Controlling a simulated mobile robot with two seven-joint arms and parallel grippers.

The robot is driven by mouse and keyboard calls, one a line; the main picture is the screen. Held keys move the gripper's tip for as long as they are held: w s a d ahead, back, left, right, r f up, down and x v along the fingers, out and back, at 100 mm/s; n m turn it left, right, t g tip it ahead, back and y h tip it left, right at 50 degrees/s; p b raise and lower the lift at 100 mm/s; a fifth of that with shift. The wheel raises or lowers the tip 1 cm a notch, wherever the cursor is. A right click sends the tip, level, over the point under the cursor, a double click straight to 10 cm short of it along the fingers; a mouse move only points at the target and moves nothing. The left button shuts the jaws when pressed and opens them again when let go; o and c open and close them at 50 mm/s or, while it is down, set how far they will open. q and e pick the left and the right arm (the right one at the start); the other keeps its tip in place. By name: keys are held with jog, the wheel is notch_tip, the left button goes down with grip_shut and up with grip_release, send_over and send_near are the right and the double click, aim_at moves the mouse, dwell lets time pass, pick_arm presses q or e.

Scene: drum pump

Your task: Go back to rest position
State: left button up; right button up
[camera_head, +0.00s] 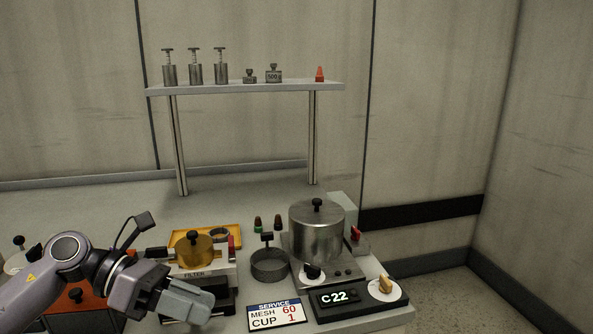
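My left arm comes in from the left, and its gripper (188,302) hangs over the front of the bench, pointing right and down. Its grey fingers show as one block from the side, so I cannot tell whether they are parted. It is in front of the filter unit (195,273), which carries a brass lidded pot (194,249). I see nothing clearly held in it. My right gripper is not in view.
A steel drum (317,235) stands on a machine with a "C22" display (335,298). A mesh ring (269,265) and a service card (277,315) are left of it. A raised shelf (245,88) holds steel cylinders, weights and a red cone. Bench space behind is clear.

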pick_arm(q)
jog(key=s+d+n+t+h, duration=0.1)
jog(key=d+n+t+h, duration=0.4)
jog(key=n, duration=0.3)
jog(key=a+f+n+t+y+p, duration=0.1)
jog(key=a+f+n+t+y, duration=0.35)
jog(key=n, duration=0.85)
jog(key=a+f+n+t+y+p, duration=0.1)
jog(key=f+n+t+y, duration=0.55)
jog(key=n, duration=0.75)
jog(key=s+a+f+n+g+y, duration=0.2)
jog(key=s+f+n, duration=0.3)
jog(key=s+f, duration=0.2)
jog(key=s+a+f+n+g+y, duration=0.2)
jog(key=s+f+n+g+y, duration=0.1)
jog(key=s+f+n, duration=0.3)
notch_tip(320, 180, down, 5)
jog(key=s, duration=0.2)
jog(key=shift+s+r+n+p, duration=0.15)
jog(key=shift+s+n+p, duration=0.15)
jog(key=shift+p, duration=0.1)
jog(key=shift+w+r, duration=0.1)
